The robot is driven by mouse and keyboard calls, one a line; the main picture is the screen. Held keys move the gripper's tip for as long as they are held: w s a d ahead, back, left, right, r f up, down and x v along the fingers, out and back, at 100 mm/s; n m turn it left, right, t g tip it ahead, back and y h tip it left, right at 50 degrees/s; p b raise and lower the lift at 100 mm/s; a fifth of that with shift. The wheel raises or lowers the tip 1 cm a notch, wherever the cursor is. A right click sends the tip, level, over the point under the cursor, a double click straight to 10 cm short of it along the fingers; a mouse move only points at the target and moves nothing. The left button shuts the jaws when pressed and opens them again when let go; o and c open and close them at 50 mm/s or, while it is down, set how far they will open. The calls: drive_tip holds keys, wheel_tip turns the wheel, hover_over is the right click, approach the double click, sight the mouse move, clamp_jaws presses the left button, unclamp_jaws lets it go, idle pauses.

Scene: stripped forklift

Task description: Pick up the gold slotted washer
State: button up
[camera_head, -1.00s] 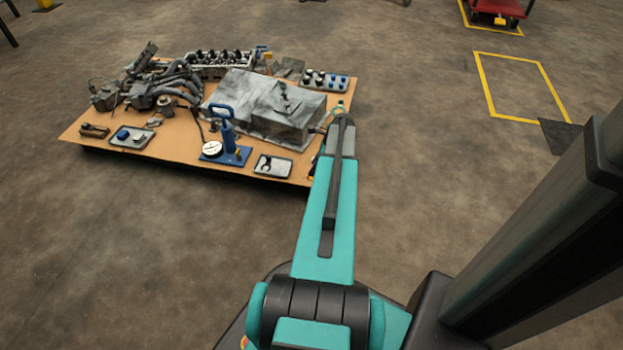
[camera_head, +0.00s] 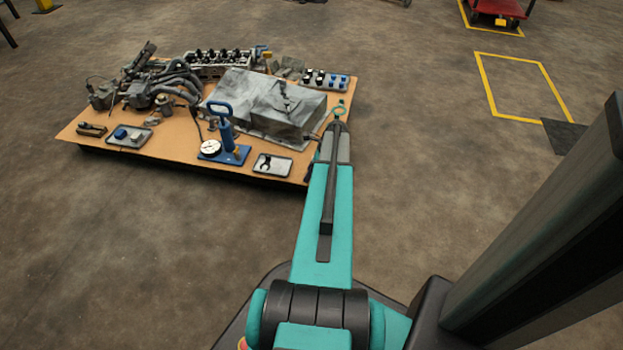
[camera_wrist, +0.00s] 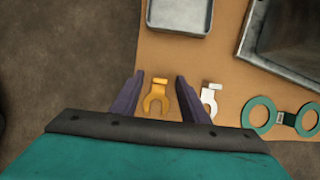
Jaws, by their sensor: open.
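The gold slotted washer (camera_wrist: 158,96) lies flat on the tan board (camera_wrist: 200,52) in the wrist view, its fork end toward me. My gripper (camera_wrist: 158,84) is open, with its two dark fingers on either side of the washer in the picture. I see no finger touching it, and the height of the fingers above the board is hard to tell.
A grey tray (camera_wrist: 180,17) lies beyond the washer, and a large metal part (camera_wrist: 285,35) stands at the upper right. A green double-ring piece (camera_wrist: 258,112) lies to the right near the board's edge. Bare floor (camera_wrist: 60,60) is at the left.

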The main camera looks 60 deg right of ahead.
idle(0.5)
clamp_jaws()
drive_tip(key=shift+r, duration=0.1)
drive_tip(key=shift+r+p, duration=0.55)
drive_tip(key=shift+r, duration=0.1)
wheel_tip(320, 180, up, 3)
drive_tip(key=shift+f+p, duration=0.2)
drive_tip(key=shift+p, duration=0.65)
drive_tip(key=s+d+p, duration=0.5)
drive_tip(key=s+d, duration=0.3)
drive_tip(key=s, duration=0.5)
drive_tip(key=shift+s+d+r, duration=0.25)
drive_tip(key=shift+s+r, duration=0.1)
drive_tip(key=shift+r, duration=0.1)
